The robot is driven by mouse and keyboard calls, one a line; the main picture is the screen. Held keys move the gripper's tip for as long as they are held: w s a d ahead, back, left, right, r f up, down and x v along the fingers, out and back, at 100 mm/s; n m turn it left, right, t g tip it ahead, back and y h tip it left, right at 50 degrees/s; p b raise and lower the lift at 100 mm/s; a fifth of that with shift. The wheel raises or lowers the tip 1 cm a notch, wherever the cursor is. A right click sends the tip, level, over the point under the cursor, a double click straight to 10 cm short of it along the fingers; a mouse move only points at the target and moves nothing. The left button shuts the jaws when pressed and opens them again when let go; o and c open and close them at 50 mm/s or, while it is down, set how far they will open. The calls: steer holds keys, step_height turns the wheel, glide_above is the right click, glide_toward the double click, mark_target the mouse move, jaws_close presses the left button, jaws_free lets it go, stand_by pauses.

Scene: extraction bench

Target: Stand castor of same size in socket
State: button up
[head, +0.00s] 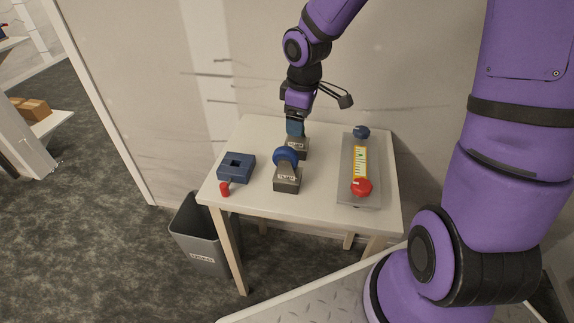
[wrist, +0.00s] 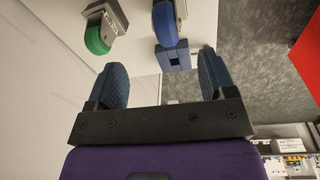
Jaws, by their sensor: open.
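A blue socket block (head: 247,169) with a square hole in its top lies at the left of the table; it also shows in the wrist view (wrist: 175,58). A blue-wheeled castor (head: 286,157) is at a grey labelled holder (head: 287,183) in the middle of the table; its wheel shows in the wrist view (wrist: 165,22). A green-wheeled castor (wrist: 98,36) is at a second grey holder (head: 298,151); its wheel is hidden in the head view. My gripper (wrist: 162,82) is open and empty, near the rear holder in the head view. The label wording is unreadable.
A grey panel (head: 347,191) with a red knob (head: 362,187) and a dark knob (head: 362,132) lies on the right. A small red object (head: 225,189) is by the socket block. A grey bin (head: 198,237) stands below the table's left edge. A wall is behind.

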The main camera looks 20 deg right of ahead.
mark_target(286, 157)
steer(key=shift+n+y, duration=0.5)
steer(key=shift+n, duration=0.1)
steer(key=f, duration=0.1)
steer(key=w+a+f, duration=0.1)
steer(key=f, duration=0.2)
steer(key=shift+w+a, duration=0.25)
steer(key=shift+w+a+f, duration=0.15)
steer(key=shift+f, duration=1.6)
steer(key=shift+w+a+f, duration=0.15)
steer(key=shift+f, duration=1.6)
steer(key=shift+w+a+f, duration=0.15)
steer(key=shift+f, duration=1.6)
steer(key=c, duration=1.2)
steer(key=shift+r, duration=0.15)
